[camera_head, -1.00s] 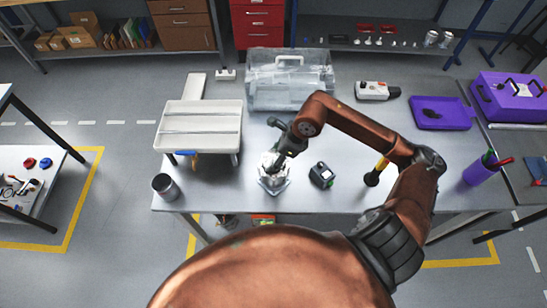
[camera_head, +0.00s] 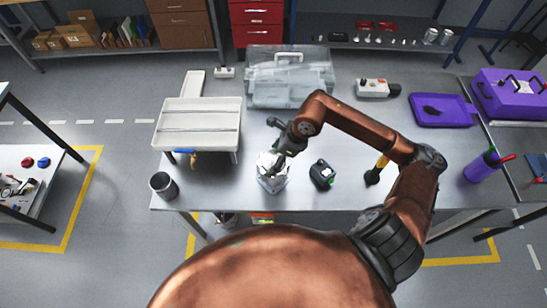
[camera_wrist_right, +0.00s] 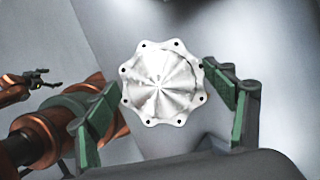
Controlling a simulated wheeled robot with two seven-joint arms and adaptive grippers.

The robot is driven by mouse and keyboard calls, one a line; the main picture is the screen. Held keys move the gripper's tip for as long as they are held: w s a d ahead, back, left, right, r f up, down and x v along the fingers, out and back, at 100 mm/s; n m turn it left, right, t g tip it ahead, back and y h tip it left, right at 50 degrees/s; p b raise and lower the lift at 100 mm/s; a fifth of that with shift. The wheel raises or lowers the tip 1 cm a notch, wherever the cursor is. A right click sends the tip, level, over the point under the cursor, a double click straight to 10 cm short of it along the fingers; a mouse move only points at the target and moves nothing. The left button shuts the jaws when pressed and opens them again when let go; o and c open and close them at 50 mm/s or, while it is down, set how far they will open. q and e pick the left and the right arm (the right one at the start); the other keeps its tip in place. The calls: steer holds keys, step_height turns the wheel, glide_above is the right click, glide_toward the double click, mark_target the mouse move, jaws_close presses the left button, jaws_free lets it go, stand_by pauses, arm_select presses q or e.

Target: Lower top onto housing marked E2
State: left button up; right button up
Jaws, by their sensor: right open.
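A pale metal top (camera_wrist_right: 163,83) with a scalloped, bolt-holed rim lies between the fingers of my right gripper (camera_wrist_right: 165,112) in the wrist view. The fingers are open, with a gap visible on the right side. In the head view, my right gripper (camera_head: 277,152) is just above a bright metal part (camera_head: 272,183) on the bench, probably the housing with the top. The top hides what is under it in the wrist view, and no E2 mark is readable. A copper arm with a small gripper (camera_wrist_right: 42,80) shows at the left of the wrist view, probably my left one.
A small dark device (camera_head: 322,174) stands just right of the metal part. A white tray (camera_head: 197,122) and a dark cup (camera_head: 163,185) are to the left. A clear case (camera_head: 290,95) stands behind. A yellow-handled tool (camera_head: 376,171) stands to the right.

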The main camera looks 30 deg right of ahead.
steer(key=v, duration=1.2)
stand_by(0.5)
